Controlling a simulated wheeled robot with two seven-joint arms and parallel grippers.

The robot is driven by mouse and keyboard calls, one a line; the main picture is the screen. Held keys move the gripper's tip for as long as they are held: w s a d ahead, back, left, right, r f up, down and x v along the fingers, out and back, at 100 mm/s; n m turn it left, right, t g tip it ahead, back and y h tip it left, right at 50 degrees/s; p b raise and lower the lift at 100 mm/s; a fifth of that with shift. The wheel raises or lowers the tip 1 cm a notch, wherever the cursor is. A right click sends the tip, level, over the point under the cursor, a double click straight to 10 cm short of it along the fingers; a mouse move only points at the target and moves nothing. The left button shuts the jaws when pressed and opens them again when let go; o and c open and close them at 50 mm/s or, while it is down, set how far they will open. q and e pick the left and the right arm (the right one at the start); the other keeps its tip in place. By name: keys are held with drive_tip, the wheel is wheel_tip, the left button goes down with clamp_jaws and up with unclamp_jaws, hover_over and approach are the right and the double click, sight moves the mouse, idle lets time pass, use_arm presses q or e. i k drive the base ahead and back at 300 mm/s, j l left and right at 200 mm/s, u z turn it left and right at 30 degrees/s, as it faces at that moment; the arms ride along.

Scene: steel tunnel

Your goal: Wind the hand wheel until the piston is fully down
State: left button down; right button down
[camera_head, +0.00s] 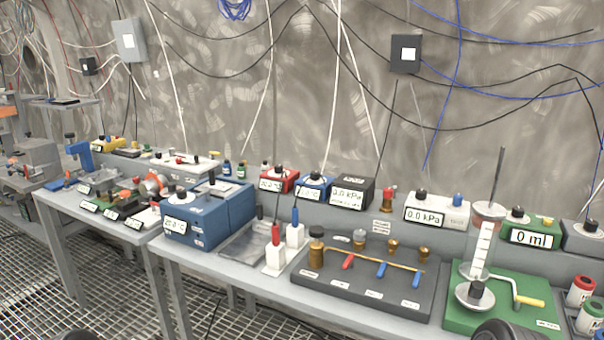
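On a green base plate (455,318) at the right end of the bench stands a clear upright cylinder (482,245) with a white scale. A thin dark piston rod (498,170) rises well above its top. A metal disc with a dark hub (476,292) sits at the cylinder's foot. The hand wheel appears as a bent metal crank with a yellow handle (530,302), to the cylinder's right, handle pointing right. The piston head inside the cylinder is hard to make out. A green meter (530,238) behind reads 0 ml. Neither gripper is identifiable in view.
A dark valve board (365,283) with red and blue levers lies left of the green plate. White and grey meters stand behind; the white meter (436,209) reads 0.0 kPa. Red and green cans (581,291) stand at the right. A dark rounded part, possibly mine, shows at the bottom edge.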

sight(474, 296)
drive_tip(key=z, duration=0.4)
drive_tip(key=i+z, duration=0.15)
drive_tip(key=z, duration=0.7)
drive_tip(key=i+z, duration=0.15)
drive_tip(key=z, duration=0.7)
drive_tip(key=i+j, duration=0.05)
